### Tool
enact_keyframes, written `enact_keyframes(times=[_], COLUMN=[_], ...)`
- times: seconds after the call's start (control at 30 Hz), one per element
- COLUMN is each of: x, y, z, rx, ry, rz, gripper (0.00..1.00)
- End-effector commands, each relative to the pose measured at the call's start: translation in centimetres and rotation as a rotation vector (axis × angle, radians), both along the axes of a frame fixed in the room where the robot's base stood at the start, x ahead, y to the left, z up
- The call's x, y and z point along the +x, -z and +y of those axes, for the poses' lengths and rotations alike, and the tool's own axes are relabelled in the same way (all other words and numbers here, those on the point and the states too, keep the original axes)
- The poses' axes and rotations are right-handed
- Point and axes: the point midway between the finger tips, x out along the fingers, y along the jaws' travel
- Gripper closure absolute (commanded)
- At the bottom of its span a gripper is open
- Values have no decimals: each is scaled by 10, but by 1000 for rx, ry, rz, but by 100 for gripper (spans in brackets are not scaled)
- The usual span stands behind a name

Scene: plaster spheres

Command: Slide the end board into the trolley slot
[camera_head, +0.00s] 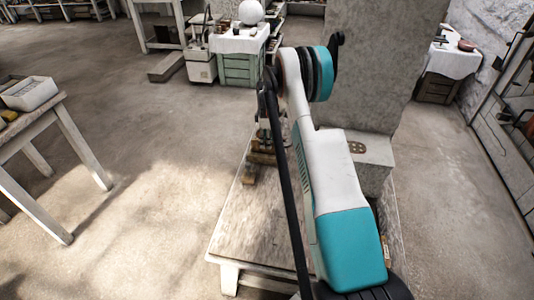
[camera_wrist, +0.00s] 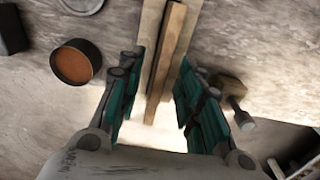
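In the wrist view, a narrow upright brown wooden board (camera_wrist: 167,50) with a paler strip of wood beside it runs from the top edge down between the fingers of my gripper (camera_wrist: 160,95). I take this to be the end board. The teal-padded fingers stand apart on either side of it, with a gap visible on the left. In the head view, my gripper (camera_head: 264,135) is low over wooden pieces (camera_head: 262,158) on a low wooden table (camera_head: 235,215), partly hidden by my arm. I cannot make out the trolley slot.
In the wrist view, a dark round tin with orange-brown contents (camera_wrist: 76,62) lies left and a wooden-headed tool (camera_wrist: 232,98) right. In the head view, a large grey block (camera_head: 375,60) stands behind my arm.

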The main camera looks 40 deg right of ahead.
Motion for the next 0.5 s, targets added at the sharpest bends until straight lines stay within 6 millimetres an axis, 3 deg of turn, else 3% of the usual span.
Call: enact_keyframes(times=[0.1,0.3,0.47,0.5], x=[0,0,0,0], y=[13,12,12,12], z=[0,0,0,0], rx=[0,0,0,0], ry=[0,0,0,0], rz=[0,0,0,0], gripper=[67,67,100,100])
